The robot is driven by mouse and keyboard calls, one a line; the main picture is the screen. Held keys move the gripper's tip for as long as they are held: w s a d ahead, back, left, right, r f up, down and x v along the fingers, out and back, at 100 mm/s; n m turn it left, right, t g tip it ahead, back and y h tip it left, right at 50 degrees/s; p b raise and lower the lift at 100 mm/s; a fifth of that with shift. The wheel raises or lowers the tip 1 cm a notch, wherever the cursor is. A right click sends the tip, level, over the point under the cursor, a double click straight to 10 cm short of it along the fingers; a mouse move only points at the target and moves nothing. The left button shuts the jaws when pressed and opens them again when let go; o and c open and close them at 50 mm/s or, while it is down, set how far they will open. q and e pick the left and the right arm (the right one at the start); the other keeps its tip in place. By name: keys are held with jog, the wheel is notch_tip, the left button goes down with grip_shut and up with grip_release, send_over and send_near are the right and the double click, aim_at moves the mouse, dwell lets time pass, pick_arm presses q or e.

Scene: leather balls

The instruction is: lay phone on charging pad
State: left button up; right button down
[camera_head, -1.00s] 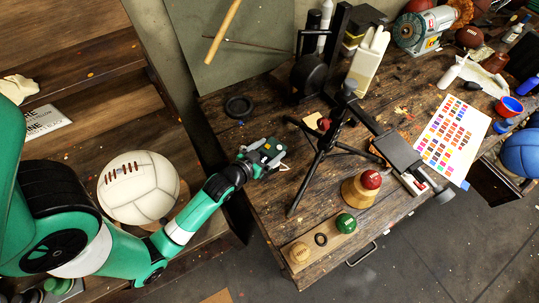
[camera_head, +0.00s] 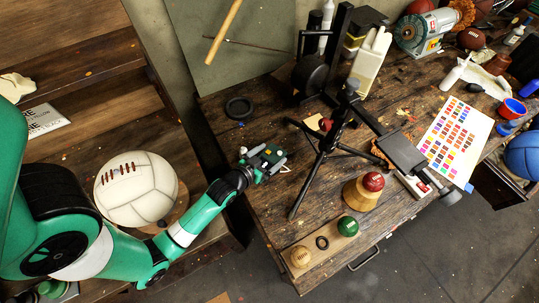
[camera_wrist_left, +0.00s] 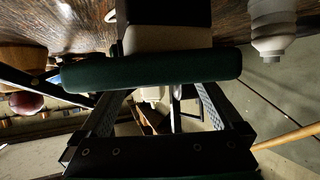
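My left gripper (camera_head: 275,157) reaches over the near left part of the workbench, left of the black tripod (camera_head: 330,145). In the left wrist view a dark green bar (camera_wrist_left: 150,68) crosses in front of its spread finger linkage; I cannot tell whether it is a held thing or part of my gripper. The contact between the fingertips is hidden. I cannot clearly make out a phone. A black round disc (camera_head: 239,107) with a raised rim lies flat behind the gripper; I cannot tell whether it is the charging pad. My right gripper is not in view.
A white ball (camera_head: 136,189) lies left beside my arm. Bench between disc and tripod is mostly clear.

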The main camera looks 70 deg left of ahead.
pick_arm(q)
jog(key=shift+r, duration=0.15)
jog(key=p+v, duration=0.2)
jog(key=v, duration=1)
jog(key=shift+a, duration=0.1)
jog(key=w+d+r+m+t+h, duration=0.1)
jog(key=w+r+t, duration=0.2)
jog(key=w+r, duration=0.5)
jog(key=w+d+r+m+t, duration=0.1)
jog(key=w+d+r+t, duration=0.3)
jog(key=r, duration=0.7)
jog(key=w+a+r+t+h, duration=0.1)
jog(key=w+r+t, duration=0.1)
jog(key=w+r, duration=0.65)
jog(key=s+d+r+m+t+h, duration=0.1)
jog(key=d+r, duration=0.3)
jog(key=r, duration=0.7)
jog(key=s+d+r+m+t+h, duration=0.2)
jog(key=s+d+r+t+h, duration=0.1)
jog(key=r, duration=0.7)
jog(key=s+d+r+m+t+h, duration=0.1)
jog(key=d+r, duration=0.4)
jog(key=r, duration=0.6)
jog(key=shift+s+d+r+m+t+h, duration=0.15)
jog(key=shift+s+r+m+t+h, duration=0.2)
jog(key=shift+s+t+h, duration=0.55)
